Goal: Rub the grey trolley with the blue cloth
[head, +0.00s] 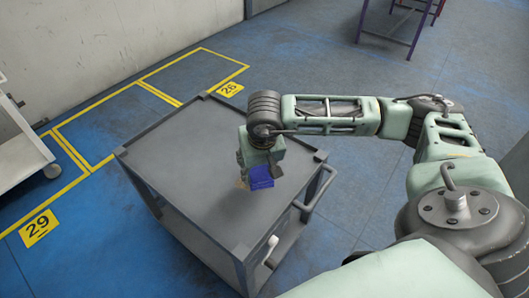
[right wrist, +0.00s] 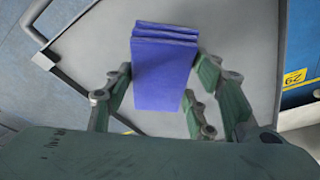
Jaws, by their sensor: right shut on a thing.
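The grey trolley (head: 185,165) stands in the middle of the head view, with a flat top and a lower shelf. My right gripper (head: 258,172) reaches over the right part of its top and points down. It is shut on the folded blue cloth (head: 261,179). In the right wrist view the blue cloth (right wrist: 163,75) hangs between the fingers of the right gripper (right wrist: 160,95), with the trolley top (right wrist: 225,30) behind it. I cannot tell whether the cloth touches the top. My left gripper is not in view.
A white trolley (head: 22,150) stands at the left edge. A purple-legged table (head: 400,25) is at the back right. A handle (head: 318,190) sticks out from the grey trolley's right side. Blue floor with yellow markings (head: 100,100) lies clear to the left and behind.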

